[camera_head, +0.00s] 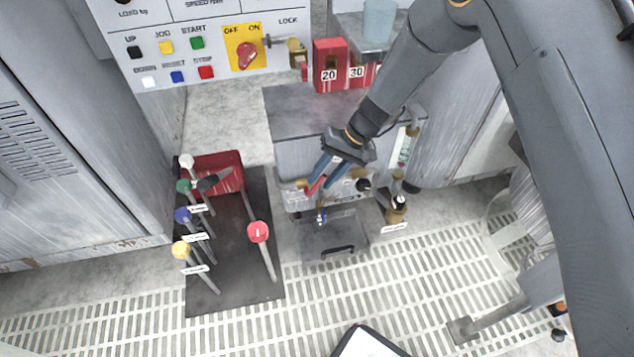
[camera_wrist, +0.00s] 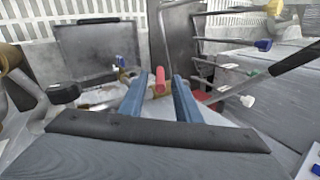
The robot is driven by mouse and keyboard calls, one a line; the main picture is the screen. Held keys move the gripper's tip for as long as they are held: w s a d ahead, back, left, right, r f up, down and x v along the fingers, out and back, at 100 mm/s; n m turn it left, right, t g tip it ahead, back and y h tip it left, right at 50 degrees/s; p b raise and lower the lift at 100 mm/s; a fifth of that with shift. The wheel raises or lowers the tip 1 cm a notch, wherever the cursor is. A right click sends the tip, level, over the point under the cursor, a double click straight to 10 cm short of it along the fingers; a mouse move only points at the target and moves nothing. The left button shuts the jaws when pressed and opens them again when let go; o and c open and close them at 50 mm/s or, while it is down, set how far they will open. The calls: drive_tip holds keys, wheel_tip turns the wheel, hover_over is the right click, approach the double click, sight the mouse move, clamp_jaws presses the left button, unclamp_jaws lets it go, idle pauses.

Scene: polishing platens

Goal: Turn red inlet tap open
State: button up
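The red inlet tap (camera_wrist: 160,80) shows as a small red handle straight ahead in the wrist view. In the head view its red handle (camera_head: 316,186) is partly covered by my fingers, at the front of a grey sink-like box (camera_head: 296,160). My gripper (camera_head: 319,190) points down at it. In the wrist view my gripper (camera_wrist: 159,82) has its two blue fingers apart, one on each side of the red handle. Gaps show on both sides of the handle. The tap's body and its exact angle are mostly hidden.
A blue-handled tap (camera_head: 321,217) sits just below. A brass valve (camera_head: 397,208) stands to the right. Left are long levers with coloured knobs, one red (camera_head: 258,232), beside a red bin (camera_head: 226,170). The control panel (camera_head: 170,72) is behind. Grating floor (camera_head: 420,280) in front is mostly clear.

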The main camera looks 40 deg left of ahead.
drive_tip(key=v, duration=0.4)
drive_tip(key=shift+p, duration=0.3)
